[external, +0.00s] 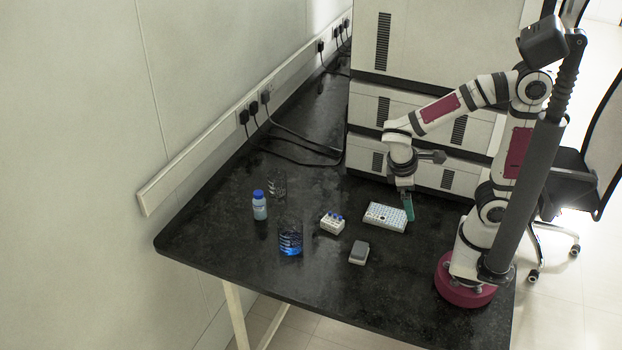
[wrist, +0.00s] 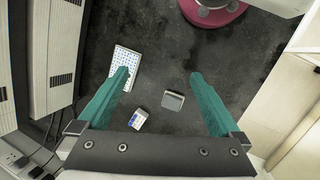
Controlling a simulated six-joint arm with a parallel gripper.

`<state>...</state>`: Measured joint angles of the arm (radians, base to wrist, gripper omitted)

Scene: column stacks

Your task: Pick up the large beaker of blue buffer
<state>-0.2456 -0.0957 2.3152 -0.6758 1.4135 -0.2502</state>
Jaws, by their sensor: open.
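The large beaker of blue buffer (external: 290,240) stands upright on the black bench near its front left edge, clear glass with blue liquid low inside. It does not show in the wrist view. My gripper (external: 408,208) is above the bench, to the right of the beaker and well apart from it, by the white well plate. In the wrist view its two green fingers (wrist: 160,80) are spread wide with nothing between them but bench and small items farther below.
A blue-capped bottle (external: 259,206) and an empty clear glass beaker (external: 277,183) stand close to the blue beaker. Stacked instruments (external: 425,120) fill the back.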

